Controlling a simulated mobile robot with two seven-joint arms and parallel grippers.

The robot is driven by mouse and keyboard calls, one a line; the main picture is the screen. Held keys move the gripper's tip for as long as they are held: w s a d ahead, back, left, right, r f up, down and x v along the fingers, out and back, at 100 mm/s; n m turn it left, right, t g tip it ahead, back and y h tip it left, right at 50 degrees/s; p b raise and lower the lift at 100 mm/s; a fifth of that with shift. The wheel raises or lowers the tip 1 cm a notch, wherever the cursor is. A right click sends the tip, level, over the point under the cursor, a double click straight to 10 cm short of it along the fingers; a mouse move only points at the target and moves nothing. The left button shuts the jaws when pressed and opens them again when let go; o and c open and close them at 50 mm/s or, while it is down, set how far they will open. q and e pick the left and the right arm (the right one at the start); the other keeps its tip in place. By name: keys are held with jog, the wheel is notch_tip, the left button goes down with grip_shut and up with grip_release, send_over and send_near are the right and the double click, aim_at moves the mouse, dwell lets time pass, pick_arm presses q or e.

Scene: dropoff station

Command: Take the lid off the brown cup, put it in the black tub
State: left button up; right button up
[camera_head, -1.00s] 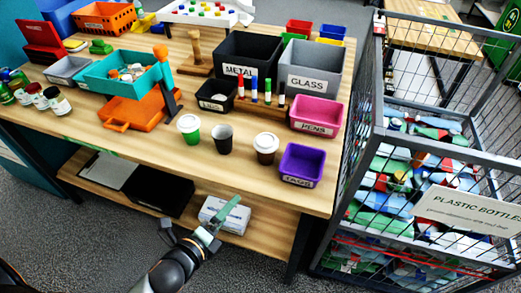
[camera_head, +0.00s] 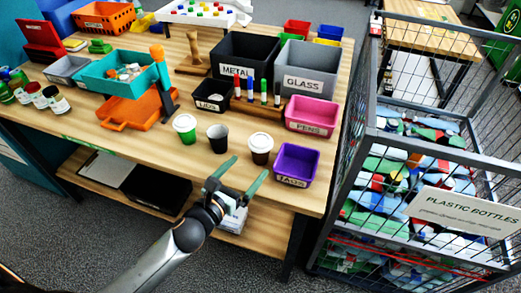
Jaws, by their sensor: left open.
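The brown cup (camera_head: 259,156) stands upright near the table's front edge with a white lid (camera_head: 261,142) on it. A small black tub with a white label, reading something like LIDS (camera_head: 212,97), sits behind the cups. My left gripper (camera_head: 240,168) is open and empty, its two green fingers apart, in front of and below the brown and grey cups in the picture. My right gripper is not in view.
A purple TAGS bin (camera_head: 296,165) stands right of the brown cup, with a pink PENS bin (camera_head: 313,117) behind it. Upright markers (camera_head: 264,92) stand beside the black tub. A wire cage of plastic bottles (camera_head: 420,180) stands at the right.

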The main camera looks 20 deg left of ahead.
aim_at(256, 157)
pick_arm(q)
jog(key=shift+f+x, duration=0.2)
jog(key=shift+x, duration=2.95)
jog(key=shift+a, duration=0.25)
jog(key=shift+c, duration=0.2)
jog(key=c, duration=1.4)
